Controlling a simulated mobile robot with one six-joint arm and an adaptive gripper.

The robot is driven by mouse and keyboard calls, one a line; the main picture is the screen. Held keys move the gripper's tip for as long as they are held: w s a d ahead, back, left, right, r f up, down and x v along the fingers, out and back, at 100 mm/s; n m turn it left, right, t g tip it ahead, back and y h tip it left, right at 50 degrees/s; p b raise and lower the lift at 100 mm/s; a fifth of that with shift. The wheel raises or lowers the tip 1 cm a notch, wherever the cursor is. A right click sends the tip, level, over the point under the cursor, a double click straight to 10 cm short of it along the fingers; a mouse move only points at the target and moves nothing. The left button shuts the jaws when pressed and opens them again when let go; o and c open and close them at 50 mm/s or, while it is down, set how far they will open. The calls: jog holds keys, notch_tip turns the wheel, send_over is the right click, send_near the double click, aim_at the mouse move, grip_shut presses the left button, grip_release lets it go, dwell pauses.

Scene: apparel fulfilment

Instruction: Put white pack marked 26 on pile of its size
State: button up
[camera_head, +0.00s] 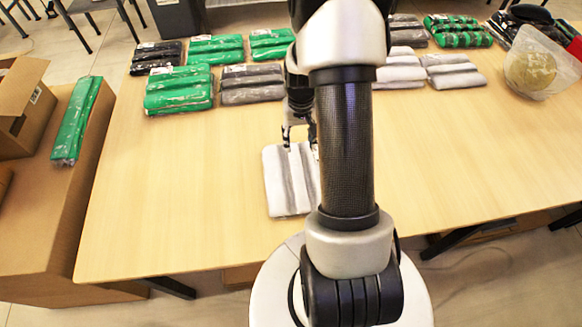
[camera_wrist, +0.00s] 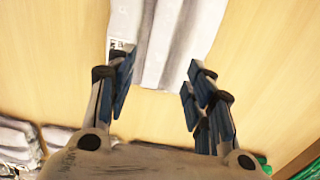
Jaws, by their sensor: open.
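A white pack with grey bands (camera_head: 284,182) lies flat near the front middle of the table, partly hidden by my arm. In the wrist view the white pack (camera_wrist: 165,45) lies just beyond my fingertips, with a small label near its left corner. I cannot read a number on it. My gripper (camera_head: 300,133) is open and empty at the far edge of this pack. In the wrist view my gripper (camera_wrist: 160,84) has its fingers spread apart, with nothing between them but table and the pack's edge.
At the back left are green packs (camera_head: 178,90), a grey pack (camera_head: 252,84) and a black pack (camera_head: 156,57). White packs (camera_head: 453,71) lie at the back right, near a clear container (camera_head: 540,66). A green pack (camera_head: 76,122) lies on a carton at left. The front right table is clear.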

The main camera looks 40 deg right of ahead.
jog(key=b, duration=0.3)
send_over(298, 172)
notch_tip(298, 172, down, 12)
jog(key=shift+w+r, duration=0.1)
jog(key=shift+r, duration=0.05)
jog(key=shift+a+f+b, duration=0.1)
jog(key=shift+f+b, duration=0.65)
jog(key=shift+f, duration=1.95)
jog(key=c, duration=1)
jog(key=shift+r, duration=0.1)
jog(key=shift+c, duration=0.2)
notch_tip(298, 172, up, 20)
jog(key=p, duration=0.5)
jog(key=w+a+n+b, duration=0.2)
jog(key=a+n, duration=0.1)
jog(key=a, duration=0.9)
jog(key=w+a+r+n+b, duration=0.1)
jog(key=w+a+n, duration=0.1)
jog(key=a, duration=1)
jog(key=shift+n+b, duration=0.35)
jog(key=shift+n, duration=0.35)
